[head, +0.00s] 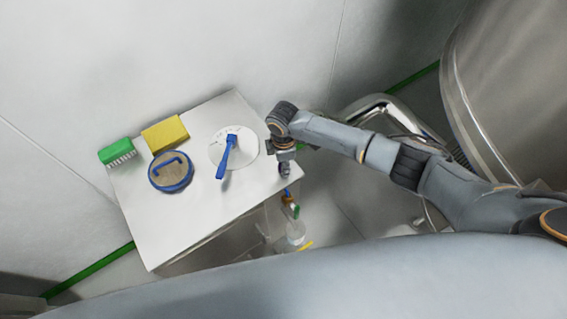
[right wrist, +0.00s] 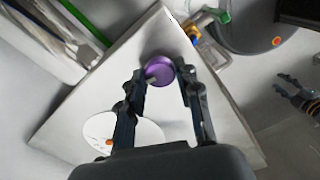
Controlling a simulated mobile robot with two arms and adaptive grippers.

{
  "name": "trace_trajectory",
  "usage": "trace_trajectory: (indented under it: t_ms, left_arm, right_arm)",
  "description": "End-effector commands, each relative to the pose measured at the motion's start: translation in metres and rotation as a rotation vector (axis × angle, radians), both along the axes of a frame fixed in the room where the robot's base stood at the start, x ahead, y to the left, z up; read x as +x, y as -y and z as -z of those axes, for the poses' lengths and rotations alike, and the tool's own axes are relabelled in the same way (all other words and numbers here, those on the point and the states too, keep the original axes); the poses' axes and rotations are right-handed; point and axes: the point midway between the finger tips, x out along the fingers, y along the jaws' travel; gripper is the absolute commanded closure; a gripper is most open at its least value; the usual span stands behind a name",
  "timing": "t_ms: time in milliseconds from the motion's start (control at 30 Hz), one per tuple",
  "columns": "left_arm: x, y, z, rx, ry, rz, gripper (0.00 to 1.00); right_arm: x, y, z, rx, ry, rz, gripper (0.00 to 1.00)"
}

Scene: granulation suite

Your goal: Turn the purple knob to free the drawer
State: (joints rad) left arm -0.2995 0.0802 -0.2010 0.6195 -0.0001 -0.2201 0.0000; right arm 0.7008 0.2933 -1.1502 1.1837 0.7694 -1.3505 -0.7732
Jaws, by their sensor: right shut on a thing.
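The purple knob (right wrist: 160,71) is round with a pale raised bar and sits near a corner of the white table top (right wrist: 75,112). My right gripper (head: 285,169) is over the table's right edge in the head view, where it hides the knob. In the right wrist view the fingers of my right gripper (right wrist: 162,78) are on either side of the knob, shut on it. My left gripper (right wrist: 291,92) shows small at the right edge of that view, fingers apart and empty. No drawer front can be made out.
On the table top stand a white disc (head: 243,155) with a blue handle (head: 226,158), a round blue-rimmed lid (head: 170,172), a yellow block (head: 166,134) and a green brush (head: 116,151). A large steel vessel (head: 510,85) stands at the right. Valve fittings (head: 290,203) hang beside the table.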

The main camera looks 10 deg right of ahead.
Motion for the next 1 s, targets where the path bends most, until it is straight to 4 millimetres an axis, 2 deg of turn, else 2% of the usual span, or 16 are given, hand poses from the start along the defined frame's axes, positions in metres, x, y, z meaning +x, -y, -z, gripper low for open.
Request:
trace_trajectory:
  t_ms: [400, 1000]
  left_arm:
    - [-0.0001, 0.0, 0.0034, 0.0, 0.0, 0.0, 0.6]
    - [-0.0001, -0.0001, 0.0037, 0.0, 0.0, -0.001, 0.6]
  right_arm:
    - [0.0003, -0.0003, -0.0003, 0.001, 0.001, -0.209, 0.98]
    - [0.0004, -0.0004, -0.0006, 0.001, 0.002, -0.247, 0.98]
